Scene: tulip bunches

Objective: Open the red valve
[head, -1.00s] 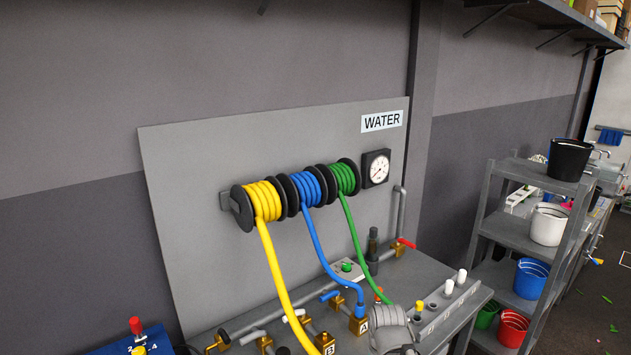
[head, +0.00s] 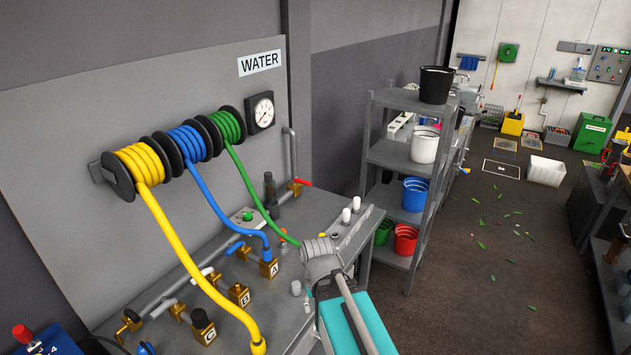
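The red valve is a small red lever (head: 303,181) on a brass body (head: 294,190), set in the grey pipe at the back right of the bench below the gauge. The lever sticks out to the right, and its exact angle to the pipe is hard to tell. Part of my arm, grey and teal, rises at the bottom middle, in front of the bench and nearer the camera than the valve. My gripper's fingers do not show. Nothing is seen touching the red lever.
A grey bench (head: 330,205) carries brass outlets, a blue hose (head: 217,203) on outlet A, a green hose (head: 262,198) and a yellow hose (head: 180,245). A round gauge (head: 260,112) hangs above. A shelf (head: 392,152) with buckets stands right.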

